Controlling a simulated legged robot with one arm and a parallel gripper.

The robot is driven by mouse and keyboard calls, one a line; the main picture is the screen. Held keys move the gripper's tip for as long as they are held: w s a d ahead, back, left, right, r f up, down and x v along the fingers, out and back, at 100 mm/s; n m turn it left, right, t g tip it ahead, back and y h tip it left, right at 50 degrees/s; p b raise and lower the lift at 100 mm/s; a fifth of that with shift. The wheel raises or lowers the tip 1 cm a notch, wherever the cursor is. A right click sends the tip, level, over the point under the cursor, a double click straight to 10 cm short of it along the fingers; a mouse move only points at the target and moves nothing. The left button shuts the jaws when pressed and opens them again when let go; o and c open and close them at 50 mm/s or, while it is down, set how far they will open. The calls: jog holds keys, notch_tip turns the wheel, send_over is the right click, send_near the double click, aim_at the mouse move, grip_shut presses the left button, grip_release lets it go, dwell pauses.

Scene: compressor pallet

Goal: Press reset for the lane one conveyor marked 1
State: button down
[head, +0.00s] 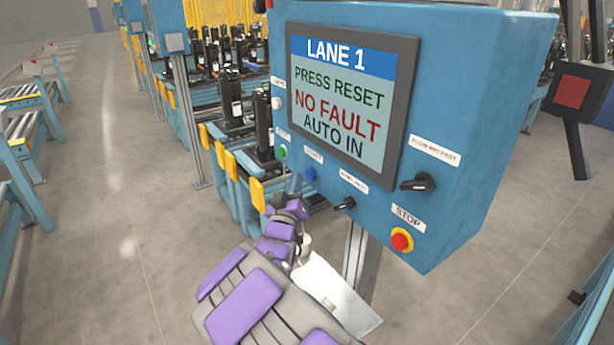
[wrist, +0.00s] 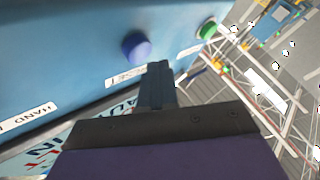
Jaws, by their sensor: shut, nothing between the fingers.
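The blue control box (head: 470,110) has a screen (head: 345,98) reading "LANE 1, PRESS RESET, NO FAULT, AUTO IN". A round blue button (head: 310,173) sits below the screen, under a small label too small to read surely. It also shows in the wrist view (wrist: 135,46). My gripper (head: 294,184) is shut and empty, just left of the blue button in the head view. In the wrist view its fingertips (wrist: 158,70) are close beside the button and seem apart from it.
A green button (head: 281,152) and a white button (head: 277,103) are on the box's left side. Black selector knobs (head: 345,204) (head: 418,183) and a red stop button (head: 402,240) are to the right. Conveyors with black cylinders (head: 230,92) stand behind.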

jog(key=shift+d, duration=0.1)
dwell(0.3)
jog(key=shift+w+d+r, duration=0.1)
jog(key=shift+w+d, duration=0.1)
jog(key=shift+d, duration=0.15)
jog(key=shift+w+d, duration=0.25)
jog(key=shift+d, duration=0.2)
dwell(1.1)
jog(key=shift+a, duration=0.15)
jog(key=shift+s+a, duration=0.5)
jog(key=shift+a, duration=0.1)
jog(key=shift+s+a+p, duration=0.25)
jog(key=shift+s+a, duration=0.45)
jog(key=shift+a, duration=0.35)
jog(key=shift+s+a+p, duration=0.25)
jog(key=shift+s+a, duration=0.45)
jog(key=shift+a, duration=0.35)
